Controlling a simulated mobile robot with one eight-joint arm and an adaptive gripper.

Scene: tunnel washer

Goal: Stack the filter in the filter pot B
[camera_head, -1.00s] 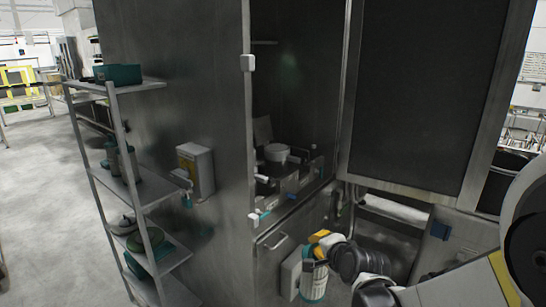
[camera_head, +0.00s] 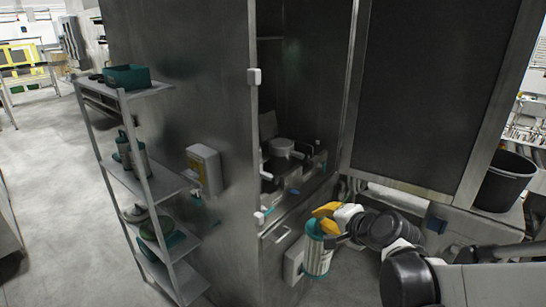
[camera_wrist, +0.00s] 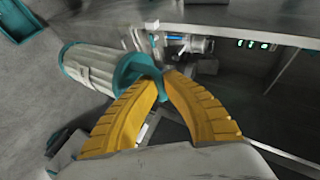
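The filter (camera_head: 318,256) is a pale ribbed cylinder with teal ends, in front of the washer's lower panel. It also shows in the wrist view (camera_wrist: 100,70), lying tilted, with its teal end cap toward my fingers. My gripper (camera_head: 325,221) has yellow fingers, and in the wrist view (camera_wrist: 162,78) their tips close on the teal end cap. The filter hangs from my gripper, clear of the floor. I cannot tell which part is filter pot B.
A metal shelf rack (camera_head: 150,185) with bottles and teal trays stands at left. A white dispenser box (camera_head: 205,168) is on the washer's side wall. The large dark door (camera_head: 430,95) stands open at right, with a black bin (camera_head: 506,180) beyond. The floor at far left is clear.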

